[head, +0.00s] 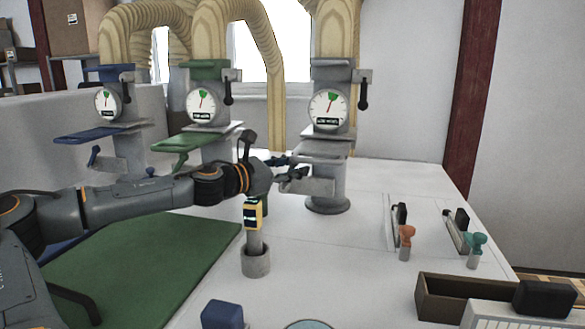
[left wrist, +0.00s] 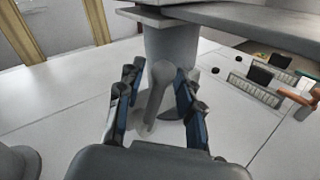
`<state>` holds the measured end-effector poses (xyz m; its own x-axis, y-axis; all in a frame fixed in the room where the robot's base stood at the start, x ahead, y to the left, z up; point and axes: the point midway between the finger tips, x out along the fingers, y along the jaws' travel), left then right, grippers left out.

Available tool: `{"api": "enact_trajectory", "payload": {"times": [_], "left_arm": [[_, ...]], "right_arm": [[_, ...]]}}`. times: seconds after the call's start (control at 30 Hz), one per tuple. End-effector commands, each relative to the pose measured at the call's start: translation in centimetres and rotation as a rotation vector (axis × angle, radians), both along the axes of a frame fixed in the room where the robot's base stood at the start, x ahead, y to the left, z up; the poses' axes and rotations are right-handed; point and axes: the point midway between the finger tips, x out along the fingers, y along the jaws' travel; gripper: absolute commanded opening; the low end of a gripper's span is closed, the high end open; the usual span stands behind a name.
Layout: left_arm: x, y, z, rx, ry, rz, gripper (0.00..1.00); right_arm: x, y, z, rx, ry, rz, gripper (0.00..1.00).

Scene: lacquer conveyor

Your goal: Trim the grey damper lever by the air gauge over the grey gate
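The grey gate (head: 322,148) is a flat plate on a grey column at the back. Above it is a round white air gauge (head: 327,110) with a red needle and green mark. A dark-handled lever (head: 363,92) hangs at the gauge's right side. My left gripper (head: 291,170) is at the column's left, just below the gate plate. In the left wrist view, its two fingers (left wrist: 160,92) stand apart around a grey round-knobbed lever (left wrist: 157,80), with gaps on both sides. The head view hides this lever behind the gripper. My right gripper is not in view.
Green (head: 205,105) and blue (head: 106,103) gauge stations stand to the left. A grey post (head: 256,262) with a yellow block stands below my left wrist. Orange (head: 405,243) and teal (head: 475,250) knobs and a brown box (head: 440,298) are at the right.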

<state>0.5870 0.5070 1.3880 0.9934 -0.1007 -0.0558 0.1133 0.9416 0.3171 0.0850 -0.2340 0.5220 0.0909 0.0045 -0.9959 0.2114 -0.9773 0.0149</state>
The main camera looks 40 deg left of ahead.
Motion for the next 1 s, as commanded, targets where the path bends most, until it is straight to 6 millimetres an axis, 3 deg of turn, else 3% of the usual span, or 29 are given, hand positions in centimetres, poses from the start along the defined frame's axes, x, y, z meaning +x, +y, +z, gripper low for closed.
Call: {"api": "enact_trajectory", "payload": {"times": [0.47,1.0], "left_arm": [[-1.3,0.0,0.3,0.005,-0.003,-0.003,0.36],[-6.1,0.6,0.6,0.003,-0.004,0.001,0.36]], "right_arm": [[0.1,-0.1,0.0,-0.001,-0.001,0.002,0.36],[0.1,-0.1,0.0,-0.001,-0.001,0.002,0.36]]}}
